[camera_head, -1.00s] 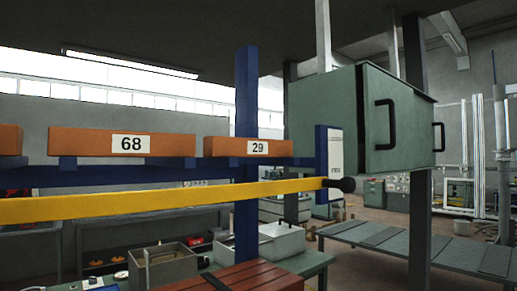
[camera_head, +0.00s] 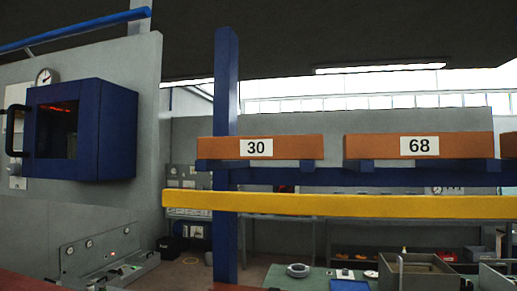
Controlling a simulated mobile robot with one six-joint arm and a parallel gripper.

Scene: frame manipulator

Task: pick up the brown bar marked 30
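My gripper is not in view.
A blue cabinet with a dark window and black handle (camera_head: 100,130) is on the left wall. The yellow rail crosses in front of the rack. Behind and below are a green table (camera_head: 310,280) and an open grey box (camera_head: 420,270). The edge of another bar (camera_head: 508,145) shows at far right.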

